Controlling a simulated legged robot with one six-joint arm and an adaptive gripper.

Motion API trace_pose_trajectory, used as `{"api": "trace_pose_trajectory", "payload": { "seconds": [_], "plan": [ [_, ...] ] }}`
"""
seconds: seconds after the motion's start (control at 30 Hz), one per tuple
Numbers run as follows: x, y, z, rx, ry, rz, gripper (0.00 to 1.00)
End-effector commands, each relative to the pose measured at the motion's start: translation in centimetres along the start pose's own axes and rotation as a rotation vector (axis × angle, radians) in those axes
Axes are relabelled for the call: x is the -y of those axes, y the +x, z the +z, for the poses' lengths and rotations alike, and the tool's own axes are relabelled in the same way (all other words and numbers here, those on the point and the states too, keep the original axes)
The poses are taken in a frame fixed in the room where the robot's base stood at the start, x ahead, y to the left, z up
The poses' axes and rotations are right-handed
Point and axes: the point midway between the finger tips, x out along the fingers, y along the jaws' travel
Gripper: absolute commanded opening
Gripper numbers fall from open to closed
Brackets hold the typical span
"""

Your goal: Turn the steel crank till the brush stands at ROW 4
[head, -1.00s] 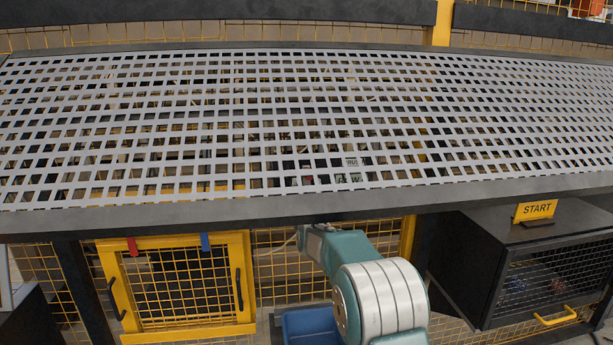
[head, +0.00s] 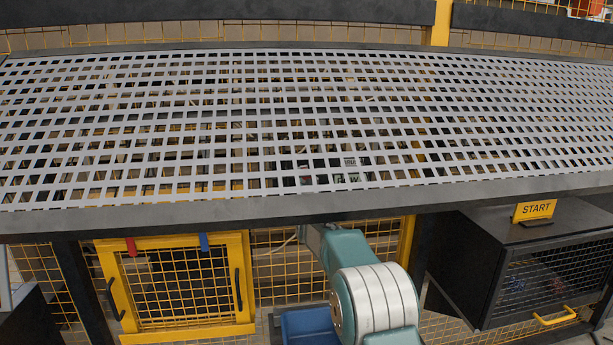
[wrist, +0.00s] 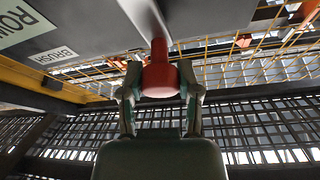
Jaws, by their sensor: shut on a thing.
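In the wrist view the steel crank's grey arm (wrist: 146,18) comes down from the top and ends in a red knob (wrist: 159,70). My gripper (wrist: 160,92) is shut on this knob, one finger on each side. A sign reading BRUSH (wrist: 55,56) is at the upper left, beside a larger sign (wrist: 22,22) whose cut-off text begins with RO. Its row number is out of frame. I cannot make out the brush itself. In the head view my gripper and the crank are hidden under the perforated top.
A broad perforated top (head: 230,212) with a dark front edge lies over my arm. Below it are a yellow mesh door (head: 245,280) at the left, a blue bin (head: 308,325) and a black mesh-fronted box (head: 490,290) with a START sign (head: 534,210) at the right.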

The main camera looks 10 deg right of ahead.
Motion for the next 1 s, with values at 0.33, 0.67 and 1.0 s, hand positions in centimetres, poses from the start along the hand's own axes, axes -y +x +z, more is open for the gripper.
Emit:
{"api": "trace_pose_trajectory", "payload": {
  "seconds": [0.33, 0.67, 1.0],
  "plan": [
    [-0.72, 0.08, -0.12, -0.001, 0.084, 0.039, 0.0],
    [-0.65, 0.06, -0.11, -0.001, 0.083, 0.038, 0.78],
    [-0.55, -0.2, -0.18, -0.001, 0.083, 0.037, 0.78]
  ]
}}
